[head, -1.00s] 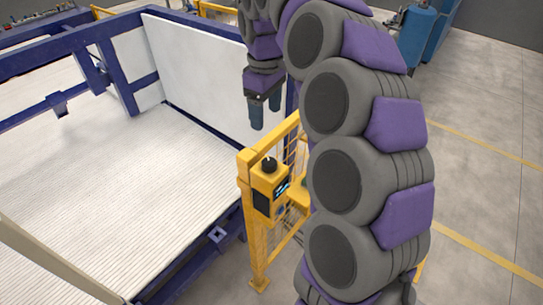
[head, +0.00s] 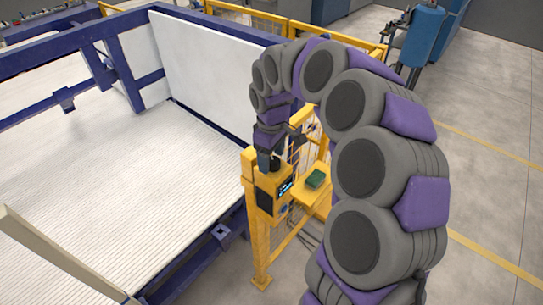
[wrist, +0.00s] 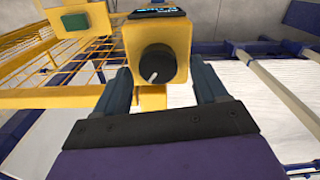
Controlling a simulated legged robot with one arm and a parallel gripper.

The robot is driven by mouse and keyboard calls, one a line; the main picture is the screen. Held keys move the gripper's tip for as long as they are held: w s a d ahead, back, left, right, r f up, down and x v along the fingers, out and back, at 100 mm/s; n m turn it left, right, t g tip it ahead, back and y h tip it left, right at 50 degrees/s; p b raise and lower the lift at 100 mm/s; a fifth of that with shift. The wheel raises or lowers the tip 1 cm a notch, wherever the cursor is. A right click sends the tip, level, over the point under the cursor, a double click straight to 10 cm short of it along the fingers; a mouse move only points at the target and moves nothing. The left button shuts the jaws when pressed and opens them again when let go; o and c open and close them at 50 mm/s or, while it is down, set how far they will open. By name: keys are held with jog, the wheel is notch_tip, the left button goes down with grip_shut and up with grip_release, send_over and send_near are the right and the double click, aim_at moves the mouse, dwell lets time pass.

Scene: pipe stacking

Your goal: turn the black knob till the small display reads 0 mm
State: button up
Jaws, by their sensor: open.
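The black knob (wrist: 156,64) sits on top of the yellow control box (head: 272,188) and carries a white pointer mark. In the head view the knob (head: 275,162) is partly hidden by my gripper. My gripper (wrist: 163,82) is open, with one finger on each side of the knob in the wrist view, and I see no finger clearly touching it. The small display (head: 285,188) on the box front is lit, but its reading is too small to make out. The display also shows at the top of the wrist view (wrist: 158,12).
A yellow post and mesh fence (head: 258,240) stand under and beside the box. A yellow shelf with a green block (head: 316,178) is right of the box. The blue frame and white ribbed bed (head: 130,190) lie to the left. Grey floor is open at right.

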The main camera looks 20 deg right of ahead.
jog(key=shift+d+f, duration=0.15)
jog(key=shift+f, duration=0.15)
jog(key=shift+c, duration=0.3)
jog(key=c, duration=1)
jog(key=shift+m, duration=0.3)
jog(key=o, duration=1.1)
jog(key=shift+c, duration=0.2)
